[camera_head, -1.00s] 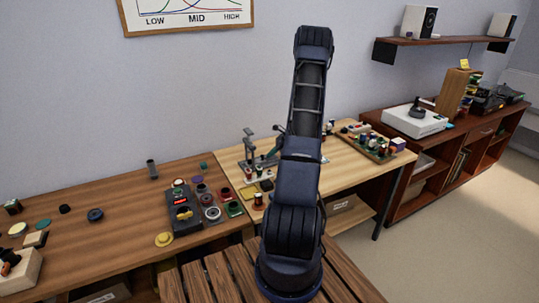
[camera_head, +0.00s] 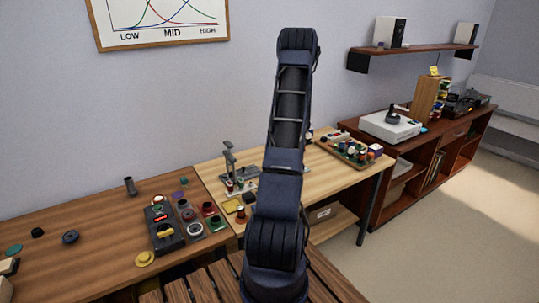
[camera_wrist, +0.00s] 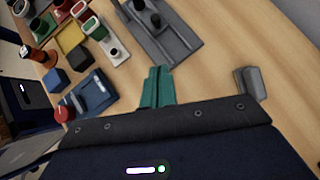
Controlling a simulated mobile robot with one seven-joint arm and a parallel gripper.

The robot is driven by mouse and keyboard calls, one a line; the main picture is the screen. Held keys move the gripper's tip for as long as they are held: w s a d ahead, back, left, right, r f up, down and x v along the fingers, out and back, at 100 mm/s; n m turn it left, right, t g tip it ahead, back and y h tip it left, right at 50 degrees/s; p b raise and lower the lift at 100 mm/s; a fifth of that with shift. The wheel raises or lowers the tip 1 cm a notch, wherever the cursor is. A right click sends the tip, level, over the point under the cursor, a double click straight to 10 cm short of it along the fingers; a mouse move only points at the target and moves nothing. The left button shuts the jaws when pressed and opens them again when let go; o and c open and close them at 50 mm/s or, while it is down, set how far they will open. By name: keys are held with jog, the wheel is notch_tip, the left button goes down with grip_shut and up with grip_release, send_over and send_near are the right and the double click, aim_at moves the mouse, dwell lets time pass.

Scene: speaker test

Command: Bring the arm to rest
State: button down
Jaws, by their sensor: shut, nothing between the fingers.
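My gripper (camera_wrist: 157,86) shows in the wrist view as narrow teal fingers, closed together with nothing between them, beyond my dark blue hand. It is above the light wooden bench, just below a grey metal stand (camera_wrist: 160,30). Whether the fingers touch anything cannot be told. In the head view my dark blue arm (camera_head: 285,150) rises in the middle of the picture, upright and tilted slightly, and the gripper is hidden behind it.
The light bench (camera_head: 345,180) carries the grey stand (camera_head: 229,160) and a tray of parts (camera_head: 347,153). A brown table (camera_head: 95,225) at left holds a dark control box (camera_head: 163,232). A low cabinet (camera_head: 420,175) stands at right. Floor at right is clear.

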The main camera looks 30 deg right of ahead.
dwell(0.4)
jog(key=s+a+r+n+g+h, duration=0.15)
jog(key=s+a+r+n, duration=0.4)
jog(key=a+r, duration=0.6)
jog(key=s+a+r+n+g+h, duration=0.15)
jog(key=s+a+r+n, duration=0.35)
jog(key=a+r, duration=0.65)
jog(key=s+a+r+n+t+h, duration=0.1)
jog(key=s+a+r+n, duration=0.1)
jog(key=s+a+n, duration=0.2)
jog(key=s+a+r+n+t+h, duration=0.1)
jog(key=s+a+r+n+h, duration=0.1)
jog(key=s, duration=0.9)
jog(key=s+a+r+n+t+h, duration=0.1)
jog(key=s+a+r+n, duration=0.2)
jog(key=s+a+n, duration=0.3)
jog(key=shift+s+r+n+t+h, duration=0.35)
jog(key=shift+s+n, duration=0.1)
jog(key=shift+s, duration=0.5)
